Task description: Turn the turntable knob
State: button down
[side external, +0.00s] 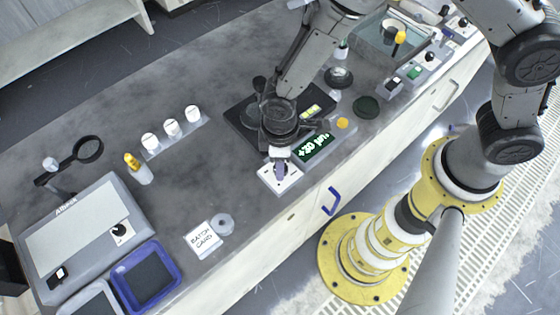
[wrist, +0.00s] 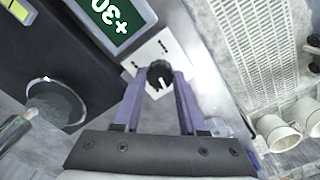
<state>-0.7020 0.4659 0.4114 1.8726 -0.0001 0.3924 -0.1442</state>
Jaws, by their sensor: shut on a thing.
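The turntable knob (wrist: 160,71) is small, round and dark with a white pointer mark. It stands on a white control plate (wrist: 172,52), which also shows in the side view (side external: 292,181). My gripper (wrist: 160,82) has its two purple fingers on either side of the knob and is shut on it. In the side view my gripper (side external: 280,168) points down at the plate and hides the knob. A green display (side external: 314,147) with white figures lies beside the plate; the wrist view shows "+30" on it (wrist: 122,18). The dark turntable unit (side external: 238,119) is partly covered by my arm.
A batch card (side external: 203,240) and a grey ring (side external: 223,224) lie left of the plate. A yellow knob (side external: 342,123) and a dark round pad (side external: 366,107) are to the right. White jars (side external: 172,128) and a blue tray (side external: 147,278) stand farther left. The bench between is mostly clear.

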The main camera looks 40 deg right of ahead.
jog(key=m, duration=0.6)
jog(key=shift+m, duration=0.3)
jog(key=shift+r, duration=0.1)
dwell(0.3)
jog(key=shift+c, duration=2.3)
grip_release()
notch_tip(320, 180, up, 14)
jog(key=shift+w+d, duration=0.1)
